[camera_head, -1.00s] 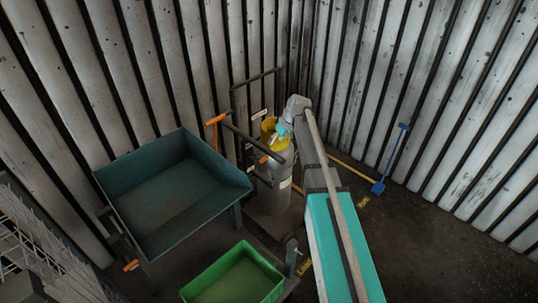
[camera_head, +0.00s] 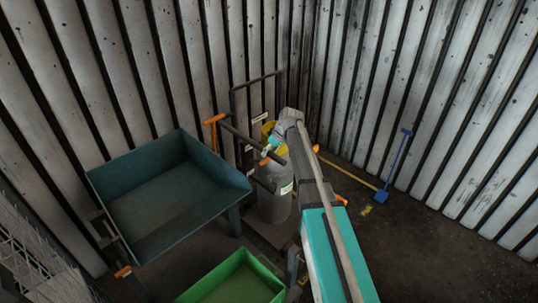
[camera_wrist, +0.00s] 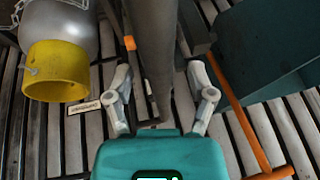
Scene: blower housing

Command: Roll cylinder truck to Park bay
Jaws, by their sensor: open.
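The cylinder truck (camera_head: 236,100) stands against the left wall near the corner, a dark tube frame with orange-ended handle bars. It carries an upright grey gas cylinder (camera_head: 276,203) with a yellow collar (camera_head: 268,131). The cylinder (camera_wrist: 66,22) and collar (camera_wrist: 55,72) show at upper left in the wrist view. My gripper (camera_head: 271,150) is at the truck's handle, beside the collar. In the wrist view my gripper (camera_wrist: 161,80) is open, one finger on each side of a thick grey bar (camera_wrist: 155,45). Contact is unclear. My arm hides part of the truck's right side. No bay is clearly identifiable.
A teal tub (camera_head: 170,205) on legs stands close left of the truck. A green bin (camera_head: 236,281) is in front.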

